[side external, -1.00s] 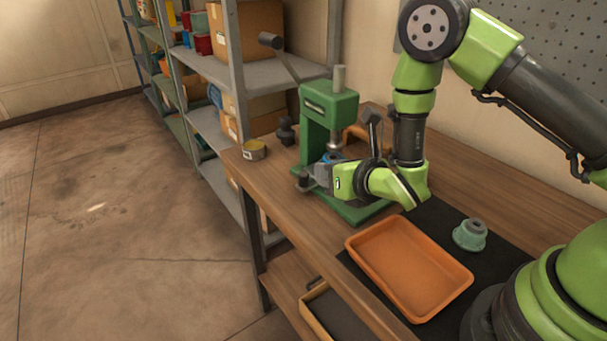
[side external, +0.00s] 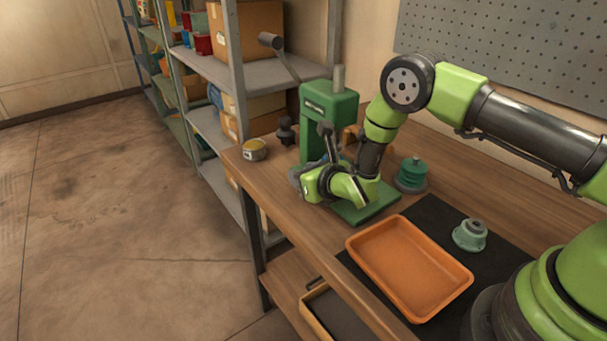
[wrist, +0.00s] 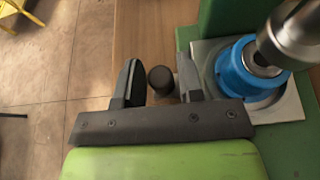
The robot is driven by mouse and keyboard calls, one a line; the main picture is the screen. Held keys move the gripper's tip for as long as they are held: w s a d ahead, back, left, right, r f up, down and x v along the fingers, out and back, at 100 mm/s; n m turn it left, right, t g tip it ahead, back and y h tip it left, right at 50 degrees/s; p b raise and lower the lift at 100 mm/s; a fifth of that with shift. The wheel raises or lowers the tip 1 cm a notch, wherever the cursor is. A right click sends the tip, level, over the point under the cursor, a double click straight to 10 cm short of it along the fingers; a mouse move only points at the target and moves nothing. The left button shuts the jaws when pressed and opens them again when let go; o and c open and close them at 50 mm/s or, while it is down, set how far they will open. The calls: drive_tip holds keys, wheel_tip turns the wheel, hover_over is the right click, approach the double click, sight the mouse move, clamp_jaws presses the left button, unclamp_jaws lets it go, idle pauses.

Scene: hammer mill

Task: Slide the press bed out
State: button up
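The press bed (wrist: 292,108) is a pale metal plate on the green press base. A blue ring-shaped part (wrist: 232,72) sits on it, with the metal ram (wrist: 294,32) over it. A dark round knob (wrist: 161,80) stands at the bed's left side in the wrist view. My gripper (wrist: 158,72) has its two fingers apart, one on each side of the knob; the knob looks closer to the right finger. In the side view my wrist is low at the front of the green press (side external: 328,108) and hides the fingers, the knob and most of the bed.
An orange tray (side external: 352,244) and a pale green part (side external: 470,235) lie on the black mat. A dark green stacked part (side external: 411,174) stands right of the press. A small tin (side external: 254,150) stands at the bench's left end, with shelving behind.

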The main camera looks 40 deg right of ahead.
drive_tip(key=shift+w+f, duration=0.1)
drive_tip(key=shift+w, duration=0.1)
clamp_jaws()
drive_tip(key=shift+s, duration=2.5)
unclamp_jaws()
drive_tip(key=v, duration=1)
drive_tip(key=shift+w, duration=0.1)
